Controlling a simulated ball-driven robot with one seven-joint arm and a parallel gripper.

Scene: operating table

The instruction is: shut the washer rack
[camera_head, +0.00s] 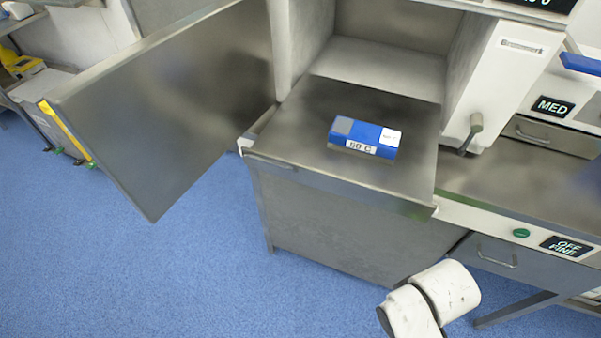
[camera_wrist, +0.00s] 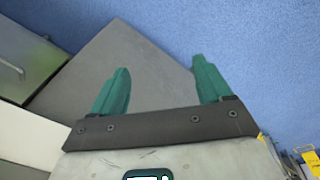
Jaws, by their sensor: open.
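The washer rack (camera_head: 290,119) is a flat grey metal shelf, slid out of a white cabinet opening in the head view. A blue box (camera_head: 364,137) labelled like "60 C" lies on it. The metal door (camera_head: 170,100) with a yellow edge strip stands swung open to the left. My gripper's teal fingers (camera_wrist: 160,64) are wide apart and empty in the wrist view. A flat grey panel (camera_wrist: 125,60) lies beyond them; I cannot tell which part it is. The head view shows only my white arm at lower right, not the fingers.
A steel counter (camera_head: 520,190) with a green button (camera_head: 521,233) and a lever (camera_head: 473,130) stand right of the rack. A drawer handle (camera_head: 497,259) is below the counter. Blue floor (camera_head: 190,280) is open in front and to the left.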

